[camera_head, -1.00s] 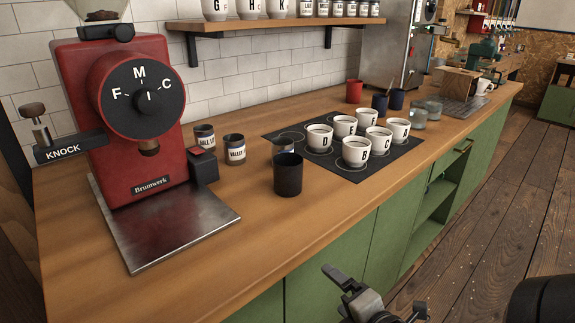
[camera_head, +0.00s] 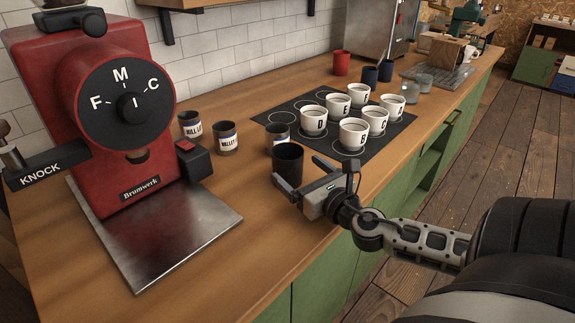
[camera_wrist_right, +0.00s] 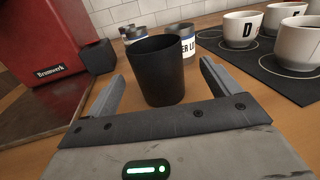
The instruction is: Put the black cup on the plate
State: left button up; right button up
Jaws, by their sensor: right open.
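The black cup (camera_head: 288,163) stands upright on the wooden counter, left of the black mat. The metal plate (camera_head: 175,250) lies flat on the counter under the red grinder, to the left of the cup. My right gripper (camera_head: 303,174) is open, low over the counter at the cup's near side. In the right wrist view the cup (camera_wrist_right: 158,72) stands between the two spread fingers, with a gap on each side. Part of the metal plate (camera_wrist_right: 50,130) shows there at the left. My left gripper is not in view.
The red grinder (camera_head: 60,120) rises behind the plate. A small black box (camera_head: 194,161) and labelled tins (camera_head: 226,138) stand behind and left of the cup. White lettered cups (camera_head: 353,135) stand on the black mat (camera_head: 376,143). Bare counter lies between plate and cup.

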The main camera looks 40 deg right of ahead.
aim_at(280, 155)
jog(key=shift+w+d+p, duration=0.15)
jog(key=shift+w+p, duration=0.1)
jog(key=shift+w, duration=1.35)
jog(key=shift+w+d+p, duration=0.15)
jog(key=shift+w+p, duration=0.1)
jog(key=shift+w, duration=1.35)
jog(key=c, duration=1.2)
jog(key=shift+r, duration=0.1)
